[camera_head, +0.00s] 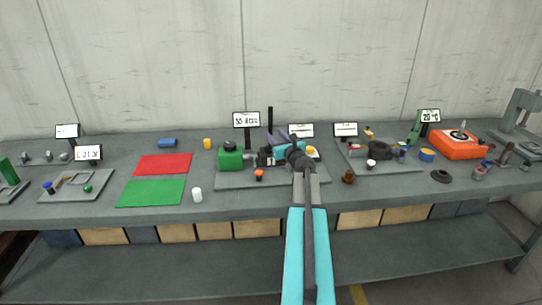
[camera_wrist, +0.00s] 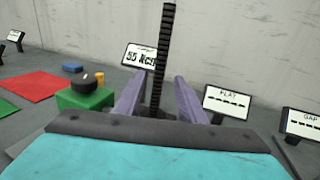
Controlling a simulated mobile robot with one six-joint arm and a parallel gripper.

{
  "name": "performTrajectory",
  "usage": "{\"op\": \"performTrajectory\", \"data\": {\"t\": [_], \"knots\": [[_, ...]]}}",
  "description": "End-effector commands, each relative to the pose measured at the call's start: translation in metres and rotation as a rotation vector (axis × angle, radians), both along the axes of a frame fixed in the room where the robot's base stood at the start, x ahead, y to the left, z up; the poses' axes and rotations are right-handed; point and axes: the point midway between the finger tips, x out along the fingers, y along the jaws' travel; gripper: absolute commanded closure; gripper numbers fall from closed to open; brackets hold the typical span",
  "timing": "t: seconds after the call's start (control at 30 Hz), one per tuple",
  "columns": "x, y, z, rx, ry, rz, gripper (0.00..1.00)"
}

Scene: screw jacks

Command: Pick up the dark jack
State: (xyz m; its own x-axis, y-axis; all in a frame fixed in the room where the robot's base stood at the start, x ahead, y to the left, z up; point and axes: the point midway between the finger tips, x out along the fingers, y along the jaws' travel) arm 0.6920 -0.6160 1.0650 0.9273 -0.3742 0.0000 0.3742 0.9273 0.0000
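I cannot tell for certain which piece is the dark jack. A small dark brown piece (camera_head: 348,177) stands near the bench's front edge, right of my arm. Neither shows in the wrist view. My gripper (camera_head: 277,138) is over the middle of the bench, well left of both. In the wrist view its two purple fingers (camera_wrist: 160,98) are apart. A dark toothed column (camera_wrist: 164,60) shows between them, seemingly behind; nothing is visibly held.
A green block with a black knob (camera_head: 230,158) stands left of my gripper. Red (camera_head: 163,164) and green (camera_head: 150,192) mats lie farther left. An orange box (camera_head: 462,144), a black ring (camera_head: 441,176) and several small parts crowd the right. Display signs (camera_head: 246,120) line the back.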

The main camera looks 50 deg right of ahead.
Motion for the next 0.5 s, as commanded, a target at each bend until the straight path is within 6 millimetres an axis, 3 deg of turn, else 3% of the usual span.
{"op": "performTrajectory", "data": {"t": [0.5], "knots": [[0.009,-0.0045,0.0023,0.001,0.0,0.0,0.63]]}}
